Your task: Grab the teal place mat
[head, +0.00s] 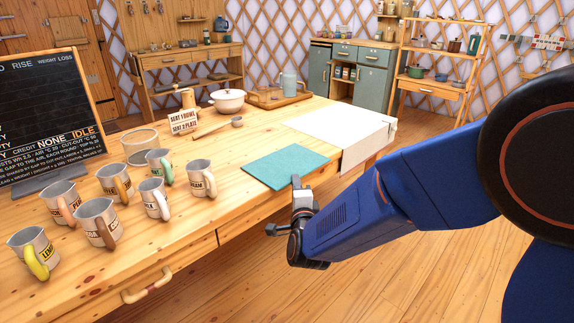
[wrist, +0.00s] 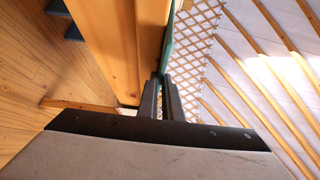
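The teal place mat (head: 286,166) lies flat on the wooden table, its near corner at the front edge. My gripper (head: 297,184) is at that near edge, coming from the front. In the wrist view the mat (wrist: 169,42) shows edge-on as a thin teal strip beside the table's edge. The two dark fingers of my gripper (wrist: 163,80) are close together there, with the mat's edge between their tips. They look shut on it.
A white cloth (head: 335,130) lies right of the mat, hanging over the table's edge. Several labelled mugs (head: 155,198) stand at the left. The floor in front is clear.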

